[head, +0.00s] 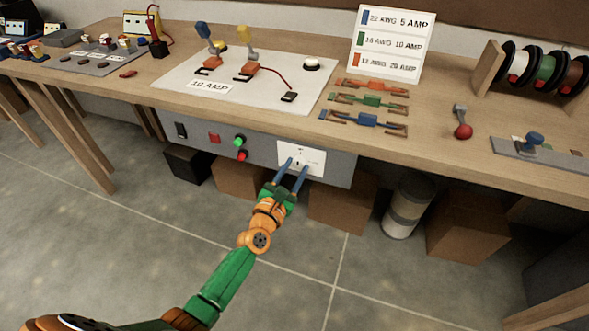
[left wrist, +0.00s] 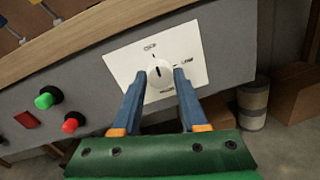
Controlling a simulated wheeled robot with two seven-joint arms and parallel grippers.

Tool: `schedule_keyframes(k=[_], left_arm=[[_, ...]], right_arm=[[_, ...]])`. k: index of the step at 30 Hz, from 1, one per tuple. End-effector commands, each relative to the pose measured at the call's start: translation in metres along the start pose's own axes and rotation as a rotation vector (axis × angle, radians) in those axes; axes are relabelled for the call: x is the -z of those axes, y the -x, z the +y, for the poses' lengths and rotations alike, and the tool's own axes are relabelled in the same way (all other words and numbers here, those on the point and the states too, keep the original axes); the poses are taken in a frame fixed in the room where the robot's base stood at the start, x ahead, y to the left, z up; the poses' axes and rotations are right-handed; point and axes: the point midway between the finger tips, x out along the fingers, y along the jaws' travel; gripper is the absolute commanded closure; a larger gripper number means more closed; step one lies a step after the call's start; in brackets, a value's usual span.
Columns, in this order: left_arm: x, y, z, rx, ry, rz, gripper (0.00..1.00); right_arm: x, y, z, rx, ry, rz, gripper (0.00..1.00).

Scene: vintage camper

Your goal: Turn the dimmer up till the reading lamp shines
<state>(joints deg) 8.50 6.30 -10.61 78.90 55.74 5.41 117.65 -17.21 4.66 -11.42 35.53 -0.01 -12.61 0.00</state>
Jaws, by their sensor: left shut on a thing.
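The dimmer is a round white knob (left wrist: 159,72) on a white plate (head: 302,158) fixed to the grey front panel of the bench. In the left wrist view its dark pointer mark points up towards the "OFF" label; other labels sit to the right and below. My left gripper (head: 293,165) has its two blue fingers on either side of the knob, shut on it; the fingers also show in the left wrist view (left wrist: 160,80). The fingertips partly hide the plate. I cannot make out a reading lamp for certain. My right gripper is out of view.
Green (head: 239,140) and red (head: 243,155) buttons and a dark switch (head: 181,130) sit left of the plate. Above, the wooden bench holds a white board (head: 200,72) with levers, wire spools (head: 546,68) and a label card (head: 391,44). Boxes (head: 342,205) stand below.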

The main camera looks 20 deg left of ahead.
Motion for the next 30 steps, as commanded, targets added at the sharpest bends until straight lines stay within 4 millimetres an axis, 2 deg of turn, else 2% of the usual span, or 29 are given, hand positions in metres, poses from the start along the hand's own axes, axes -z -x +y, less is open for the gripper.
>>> schedule_keyframes(k=[8,30], left_arm=[[-0.001,0.0,0.0,0.002,-0.199,0.011,1.0],[-0.002,0.0,-0.002,0.01,-0.903,0.049,1.0]], right_arm=[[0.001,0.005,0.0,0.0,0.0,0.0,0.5],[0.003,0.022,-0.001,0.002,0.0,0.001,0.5]])
